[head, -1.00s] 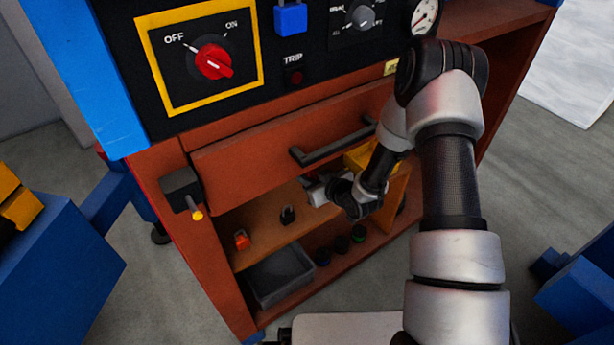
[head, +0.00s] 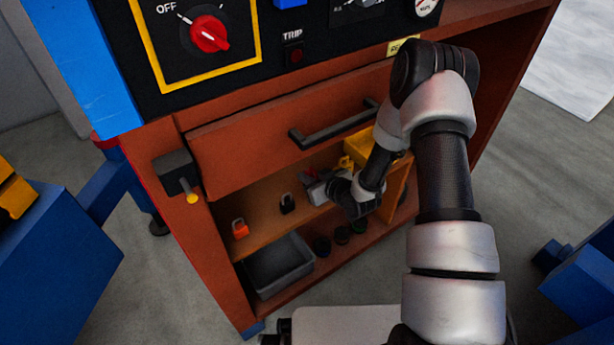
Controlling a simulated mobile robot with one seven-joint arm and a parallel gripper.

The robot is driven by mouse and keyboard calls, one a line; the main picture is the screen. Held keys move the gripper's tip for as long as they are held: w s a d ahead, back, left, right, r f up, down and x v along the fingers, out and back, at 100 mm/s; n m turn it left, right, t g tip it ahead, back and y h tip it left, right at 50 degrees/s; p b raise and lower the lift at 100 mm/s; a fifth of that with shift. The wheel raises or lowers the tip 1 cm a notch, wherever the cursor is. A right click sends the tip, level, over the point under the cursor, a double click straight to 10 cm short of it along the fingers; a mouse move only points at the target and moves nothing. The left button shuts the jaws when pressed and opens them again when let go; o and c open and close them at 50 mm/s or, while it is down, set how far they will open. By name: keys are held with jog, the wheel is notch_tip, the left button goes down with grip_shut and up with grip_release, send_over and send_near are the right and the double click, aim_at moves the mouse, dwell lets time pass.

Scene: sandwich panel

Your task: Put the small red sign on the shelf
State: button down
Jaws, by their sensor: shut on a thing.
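My gripper (head: 313,190) is at the open shelf (head: 262,232) under the drawer, right of a black padlock. It is small in the head view and partly hidden by my own wrist. It is shut on a small reddish piece (head: 309,175) at its fingers, which looks like the small red sign; its face cannot be read. The shelf is an orange-brown board in the cabinet. I cannot tell whether the sign touches the shelf.
On the shelf stand an orange-red padlock (head: 240,228), the black padlock (head: 287,203) and a yellow bin (head: 359,147). Below are a grey bin (head: 281,265) and several dark round things (head: 322,245). The drawer handle (head: 335,126) juts out above my gripper.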

jog(key=shift+f+b, duration=0.4)
jog(key=shift+f, duration=0.1)
jog(key=c, duration=1.8)
grip_release()
jog(key=shift+o, duration=0.2)
jog(key=p+v, duration=0.3)
jog(key=v, duration=1.4)
jog(key=shift+d, duration=0.15)
